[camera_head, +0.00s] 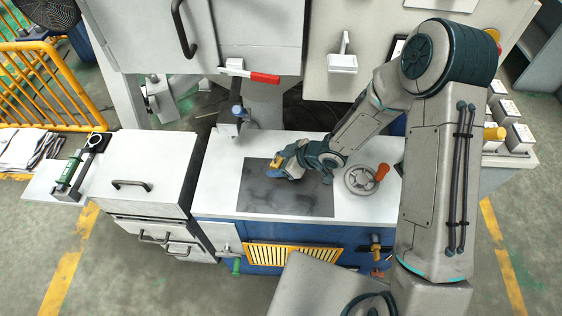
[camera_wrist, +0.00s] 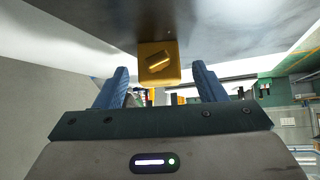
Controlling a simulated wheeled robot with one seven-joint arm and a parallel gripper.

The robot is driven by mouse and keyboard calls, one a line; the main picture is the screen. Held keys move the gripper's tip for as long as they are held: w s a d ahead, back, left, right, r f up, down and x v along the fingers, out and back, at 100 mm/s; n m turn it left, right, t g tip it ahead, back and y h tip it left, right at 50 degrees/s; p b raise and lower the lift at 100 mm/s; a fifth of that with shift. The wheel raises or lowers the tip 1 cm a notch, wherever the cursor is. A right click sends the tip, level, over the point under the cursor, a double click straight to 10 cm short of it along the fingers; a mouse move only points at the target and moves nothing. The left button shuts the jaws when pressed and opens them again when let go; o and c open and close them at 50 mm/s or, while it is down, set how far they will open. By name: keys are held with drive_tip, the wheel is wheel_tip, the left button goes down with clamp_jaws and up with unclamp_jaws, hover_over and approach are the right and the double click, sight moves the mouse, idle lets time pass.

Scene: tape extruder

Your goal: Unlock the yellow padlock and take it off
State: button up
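The yellow padlock (camera_wrist: 160,65) shows in the wrist view, ahead of my gripper and between the lines of its two blue fingers. It is a squarish block with a smaller gold piece on its face, which may be a key. Its shackle cannot be made out. My gripper (camera_wrist: 162,88) is open, with clear gaps between each finger and the padlock. In the head view my gripper (camera_head: 279,170) is low over the dark plate, and a small yellow patch shows at its fingertips, probably the padlock.
The dark plate (camera_head: 262,203) lies on the white machine top. A handwheel (camera_head: 361,181) with an orange knob stands right of my gripper. A red-handled lever (camera_head: 250,75) and a blue-knobbed post (camera_head: 238,112) stand behind. A white cabinet (camera_head: 147,171) is at left.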

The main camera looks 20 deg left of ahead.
drive_tip(key=w+p+v, duration=0.1)
drive_tip(key=p+v, duration=0.1)
drive_tip(key=v, duration=1.1)
drive_tip(key=shift+s+d+r, duration=0.25)
drive_tip(key=shift+s+r, duration=0.05)
drive_tip(key=shift+s, duration=0.2)
drive_tip(key=w+d+r+m+t+h, duration=0.35)
drive_tip(key=d+r, duration=0.25)
drive_tip(key=d, duration=0.3)
drive_tip(key=w+d+r+m+t+h, duration=0.35)
drive_tip(key=d+r+h, duration=0.2)
drive_tip(key=d, duration=0.35)
drive_tip(key=s+d+r+m+g+h, duration=0.2)
drive_tip(key=s+d+r+m, duration=0.4)
drive_tip(key=s+d+r, duration=0.2)
drive_tip(key=s+a+r+m+g+y, duration=0.1)
drive_tip(key=s+m, duration=0.3)
drive_tip(key=s, duration=0.7)
drive_tip(key=shift+a+r+g+y, duration=0.25)
drive_tip(key=shift+r+g+y, duration=0.25)
drive_tip(key=shift+r, duration=0.2)
